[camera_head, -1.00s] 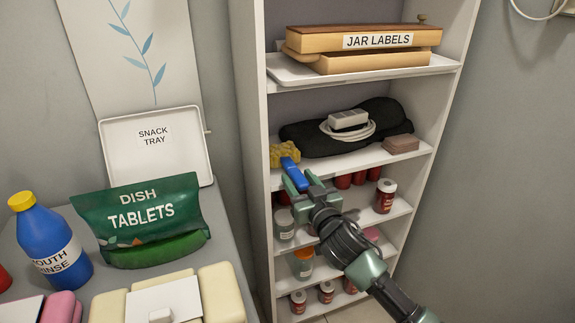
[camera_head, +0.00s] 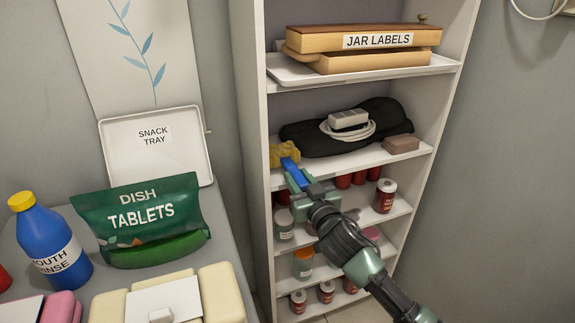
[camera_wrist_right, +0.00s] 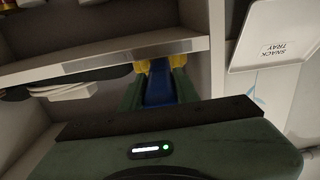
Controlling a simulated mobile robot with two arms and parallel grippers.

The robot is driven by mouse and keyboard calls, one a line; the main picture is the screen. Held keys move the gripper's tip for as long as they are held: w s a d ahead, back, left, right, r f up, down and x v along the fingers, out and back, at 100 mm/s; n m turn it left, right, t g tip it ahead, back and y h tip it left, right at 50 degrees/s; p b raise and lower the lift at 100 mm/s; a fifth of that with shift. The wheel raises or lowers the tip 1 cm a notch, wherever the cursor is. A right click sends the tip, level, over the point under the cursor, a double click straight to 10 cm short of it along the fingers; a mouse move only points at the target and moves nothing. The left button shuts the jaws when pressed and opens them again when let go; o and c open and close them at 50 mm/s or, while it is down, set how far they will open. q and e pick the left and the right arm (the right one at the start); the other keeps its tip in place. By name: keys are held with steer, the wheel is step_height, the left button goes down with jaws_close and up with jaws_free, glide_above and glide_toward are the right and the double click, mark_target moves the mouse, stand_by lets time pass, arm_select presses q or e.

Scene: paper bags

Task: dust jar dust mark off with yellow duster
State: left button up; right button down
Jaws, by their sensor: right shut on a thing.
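The yellow duster has a fluffy yellow head (camera_head: 284,154) and a blue handle (camera_head: 293,171). My right gripper (camera_head: 298,182) is shut on the blue handle, at the left front of the bookcase. The yellow head is at the left end of the shelf with the black cloth. In the right wrist view the blue handle (camera_wrist_right: 158,86) lies between the green fingers, with yellow showing beyond it. I see no clear dust mark. My left gripper is out of view.
A black cloth (camera_head: 300,134), a white power strip (camera_head: 348,120) and a brownish block (camera_head: 401,145) share the duster's shelf. A JAR LABELS box (camera_head: 360,40) sits above. The bookcase's left side panel (camera_head: 250,150) stands close. Dish tablets (camera_head: 140,222) and mouth rinse (camera_head: 52,245) are left.

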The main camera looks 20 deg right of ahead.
steer(key=shift+r, duration=0.15)
steer(key=shift+r+p, duration=0.5)
steer(key=shift+p, duration=0.15)
steer(key=shift+s, duration=0.45)
steer(key=s+a+r+p, duration=0.1)
steer(key=s+p, duration=0.2)
steer(key=s, duration=1.3)
